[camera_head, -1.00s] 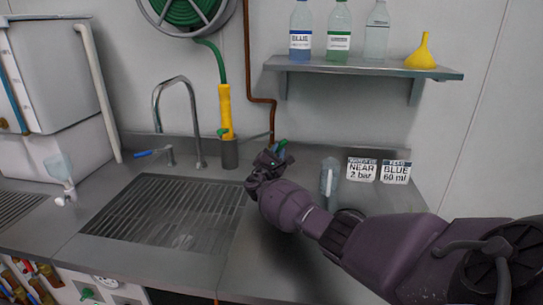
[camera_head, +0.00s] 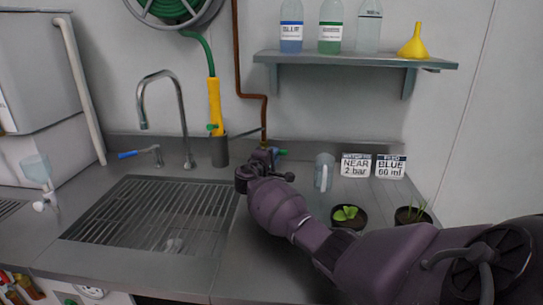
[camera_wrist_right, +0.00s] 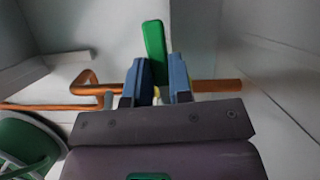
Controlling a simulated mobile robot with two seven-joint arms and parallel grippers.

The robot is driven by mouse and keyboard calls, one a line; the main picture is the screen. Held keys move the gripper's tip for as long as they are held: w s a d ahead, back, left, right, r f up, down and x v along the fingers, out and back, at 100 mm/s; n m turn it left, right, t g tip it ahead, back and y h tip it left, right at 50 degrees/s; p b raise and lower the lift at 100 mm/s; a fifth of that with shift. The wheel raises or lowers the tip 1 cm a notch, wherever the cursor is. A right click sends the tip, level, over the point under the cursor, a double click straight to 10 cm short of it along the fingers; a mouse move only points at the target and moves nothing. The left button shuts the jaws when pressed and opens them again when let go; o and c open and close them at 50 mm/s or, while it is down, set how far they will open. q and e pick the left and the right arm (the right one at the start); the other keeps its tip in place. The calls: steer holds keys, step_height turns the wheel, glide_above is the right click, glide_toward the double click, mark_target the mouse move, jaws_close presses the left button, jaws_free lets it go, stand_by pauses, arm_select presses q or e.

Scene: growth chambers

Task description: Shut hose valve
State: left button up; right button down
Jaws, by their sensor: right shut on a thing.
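My right gripper (camera_head: 262,158) is at the back of the counter, right of the sink, at the foot of the copper pipe (camera_head: 236,50). In the right wrist view its two blue fingers (camera_wrist_right: 157,80) are closed on a green lever (camera_wrist_right: 153,45), whose free end sticks out beyond them. The copper pipe (camera_wrist_right: 215,86) runs crosswise behind the fingers there. The valve body is mostly hidden by the gripper. A green hose (camera_head: 206,52) hangs from the reel (camera_head: 175,18) to a yellow spray handle (camera_head: 214,105) standing in a dark holder. My left gripper is out of view.
The sink grate (camera_head: 150,215) and faucet (camera_head: 183,120) lie left of my arm. A clear mug (camera_head: 324,172), label cards (camera_head: 356,165) and two potted plants (camera_head: 348,215) stand on the right. The shelf (camera_head: 355,61) with bottles and yellow funnel (camera_head: 414,42) is above.

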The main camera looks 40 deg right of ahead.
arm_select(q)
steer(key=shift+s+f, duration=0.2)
arm_select(e)
steer(key=shift+s+f+m, duration=0.1)
steer(key=shift+f+m, duration=0.2)
steer(key=shift+f, duration=0.3)
steer(key=c, duration=1.1)
jaws_free()
steer(key=shift+o, duration=0.5)
steer(key=shift+r, duration=0.3)
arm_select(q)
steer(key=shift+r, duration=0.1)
